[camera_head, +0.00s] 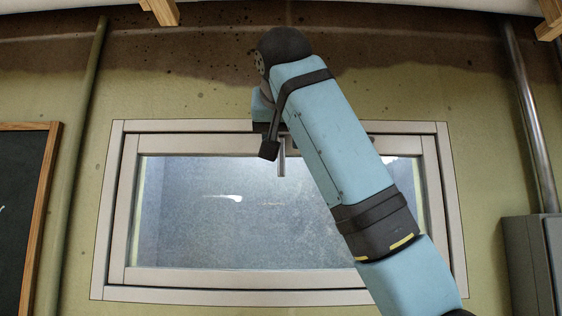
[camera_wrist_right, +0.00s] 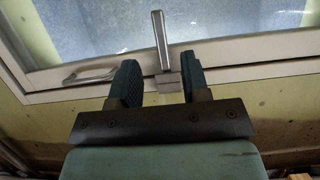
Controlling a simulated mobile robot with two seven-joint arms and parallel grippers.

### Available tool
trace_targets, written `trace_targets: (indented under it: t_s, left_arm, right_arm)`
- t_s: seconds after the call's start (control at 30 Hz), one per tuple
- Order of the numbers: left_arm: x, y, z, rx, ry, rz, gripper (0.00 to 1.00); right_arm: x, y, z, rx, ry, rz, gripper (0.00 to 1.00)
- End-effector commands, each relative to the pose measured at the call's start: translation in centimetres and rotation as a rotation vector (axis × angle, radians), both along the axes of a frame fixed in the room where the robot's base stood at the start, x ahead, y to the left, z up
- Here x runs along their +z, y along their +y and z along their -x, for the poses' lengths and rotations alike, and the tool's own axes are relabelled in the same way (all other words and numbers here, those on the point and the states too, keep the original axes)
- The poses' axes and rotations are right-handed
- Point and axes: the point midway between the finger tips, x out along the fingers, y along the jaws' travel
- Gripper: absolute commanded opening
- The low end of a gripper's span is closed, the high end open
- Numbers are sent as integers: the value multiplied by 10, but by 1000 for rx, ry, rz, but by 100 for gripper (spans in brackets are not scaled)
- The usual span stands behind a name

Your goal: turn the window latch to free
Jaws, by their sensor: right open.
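The window latch (camera_head: 281,160) is a small grey metal lever on the top rail of the window (camera_head: 208,144); in the head view it hangs down over the glass. In the right wrist view the latch (camera_wrist_right: 160,38) shows as a long bar running over the pane from a square mount (camera_wrist_right: 168,82). My right gripper (camera_wrist_right: 161,72) is open, its dark pads on either side of the latch near its mount, with gaps visible. In the head view my right gripper (camera_head: 277,143) is partly hidden by my own arm. My left gripper is not in view.
A metal handle or bracket (camera_wrist_right: 88,76) sits on the window frame beside the latch. A dark framed board (camera_head: 24,210) is at the left, and a grey box (camera_head: 533,262) with a pipe (camera_head: 530,115) at the right. My arm covers the window's right part.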

Motion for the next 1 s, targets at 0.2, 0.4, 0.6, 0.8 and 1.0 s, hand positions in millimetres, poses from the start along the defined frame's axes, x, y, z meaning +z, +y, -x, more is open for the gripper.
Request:
trace_targets:
  t_s: [0.2, 0.4, 0.6, 0.8, 1.0]
  left_arm:
    - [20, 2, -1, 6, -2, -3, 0]
    - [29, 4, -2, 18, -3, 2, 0]
    - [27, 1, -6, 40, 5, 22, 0]
    - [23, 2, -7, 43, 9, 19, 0]
    - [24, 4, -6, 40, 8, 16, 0]
  right_arm:
    - [-16, -1, -45, -2, 6, 1, 43]
    - [-28, -1, -72, -2, 3, 1, 43]
    - [-34, -1, -83, -1, 2, 0, 43]
    - [-35, 0, -84, 0, 1, 0, 43]
    - [-35, 0, -84, 0, 1, 0, 10]
